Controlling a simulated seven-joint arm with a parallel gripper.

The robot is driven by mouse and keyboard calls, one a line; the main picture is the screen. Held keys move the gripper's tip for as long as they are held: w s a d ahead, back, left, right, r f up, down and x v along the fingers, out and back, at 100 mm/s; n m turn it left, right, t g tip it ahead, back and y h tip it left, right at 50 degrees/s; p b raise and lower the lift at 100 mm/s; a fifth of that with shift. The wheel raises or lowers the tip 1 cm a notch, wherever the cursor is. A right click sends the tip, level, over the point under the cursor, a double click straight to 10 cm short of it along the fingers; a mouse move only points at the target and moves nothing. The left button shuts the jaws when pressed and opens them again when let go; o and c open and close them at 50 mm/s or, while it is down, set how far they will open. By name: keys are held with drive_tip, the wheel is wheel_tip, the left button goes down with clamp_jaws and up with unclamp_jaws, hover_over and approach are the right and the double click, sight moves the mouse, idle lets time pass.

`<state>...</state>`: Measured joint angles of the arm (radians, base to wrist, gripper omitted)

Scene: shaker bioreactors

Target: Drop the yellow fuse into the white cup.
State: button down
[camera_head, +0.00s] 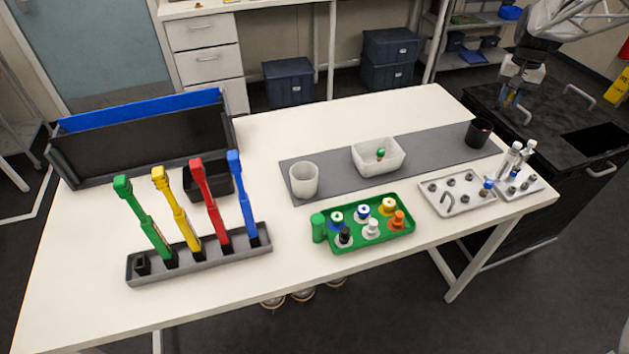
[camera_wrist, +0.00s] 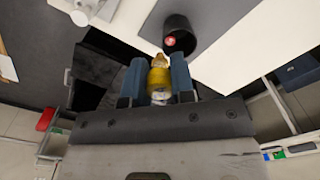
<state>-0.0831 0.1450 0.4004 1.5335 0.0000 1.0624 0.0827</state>
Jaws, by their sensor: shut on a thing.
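My gripper (camera_head: 514,98) is at the far right in the head view, raised over the black bench beyond the table's right end. In the wrist view my gripper (camera_wrist: 157,78) is shut on the yellow fuse (camera_wrist: 158,83), which sits between the two blue-grey fingers. The fuse is too small to make out clearly in the head view. The white cup (camera_head: 304,180) stands upright on the left end of the grey mat, well to the left of my gripper. It looks empty from here and does not show in the wrist view.
A black cup (camera_head: 479,133) with something red inside stands at the mat's right end. A white bin (camera_head: 379,158) stands between the cups. A green tray (camera_head: 352,240), metal trays (camera_head: 457,208) and a rack of coloured tools (camera_head: 200,262) stand in front. The black bench (camera_head: 560,125) adjoins the table.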

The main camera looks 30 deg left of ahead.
drive_tip(key=s+a+f, duration=0.1)
drive_tip(key=s+a, duration=0.6)
drive_tip(key=a, duration=0.6)
drive_tip(key=s+a, duration=0.8)
drive_tip(key=a, duration=0.4)
drive_tip(key=s+a+f, duration=0.1)
drive_tip(key=s+a, duration=0.6)
drive_tip(key=s, duration=0.3)
drive_tip(key=s+a+f, duration=0.1)
drive_tip(key=s+a, duration=0.7)
drive_tip(key=s, duration=0.2)
drive_tip(key=shift+s+a, duration=0.25)
drive_tip(key=shift+s, duration=0.1)
drive_tip(key=shift+f, duration=0.1)
drive_tip(key=shift+f, duration=2.9)
drive_tip(key=c, duration=0.9)
unclamp_jaws()
